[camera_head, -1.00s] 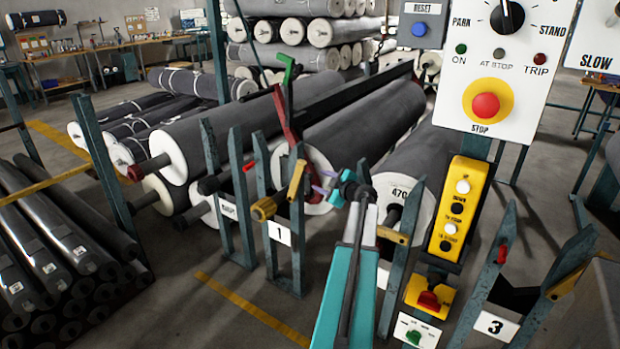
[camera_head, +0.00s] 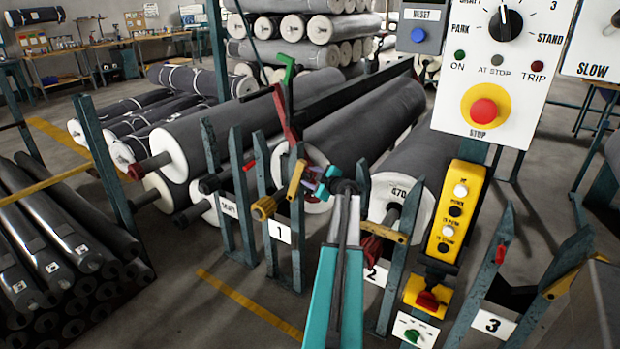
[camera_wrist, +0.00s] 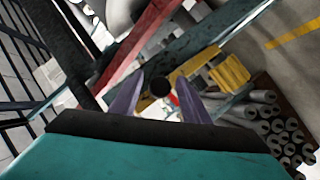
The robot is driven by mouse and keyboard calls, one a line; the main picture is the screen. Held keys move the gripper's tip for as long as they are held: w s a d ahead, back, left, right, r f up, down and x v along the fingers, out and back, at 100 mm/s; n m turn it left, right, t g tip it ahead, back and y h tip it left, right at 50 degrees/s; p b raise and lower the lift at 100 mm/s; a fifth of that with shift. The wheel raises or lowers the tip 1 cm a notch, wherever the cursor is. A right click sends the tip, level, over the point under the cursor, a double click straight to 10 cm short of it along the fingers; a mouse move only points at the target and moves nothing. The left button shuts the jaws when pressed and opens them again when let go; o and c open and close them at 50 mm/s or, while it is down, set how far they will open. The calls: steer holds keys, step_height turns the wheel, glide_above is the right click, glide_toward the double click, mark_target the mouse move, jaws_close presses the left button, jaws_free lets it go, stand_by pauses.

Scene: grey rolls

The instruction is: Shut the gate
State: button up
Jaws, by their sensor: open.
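A yellow bar (camera_head: 296,178) stands steeply tilted at the stand numbered 1 (camera_head: 279,231), with a yellow cylindrical piece (camera_head: 264,208) beside its lower end; I take the bar to be the gate. My gripper (camera_head: 313,181) is just right of the bar in the head view, with purple fingers, open. I cannot tell whether it touches the bar. A yellow part (camera_wrist: 226,72) shows beyond the right finger. Part of the stand is hidden by my arm.
A red lever (camera_head: 284,115) with a green end rises behind the bar. Large grey rolls (camera_head: 365,125) lie behind the stands. A yellow button box (camera_head: 459,210) and control panel (camera_head: 510,75) stand at right. Dark rolls (camera_head: 55,240) are stacked at left.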

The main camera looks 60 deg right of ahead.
steer(key=shift+c, duration=0.2)
jaws_close()
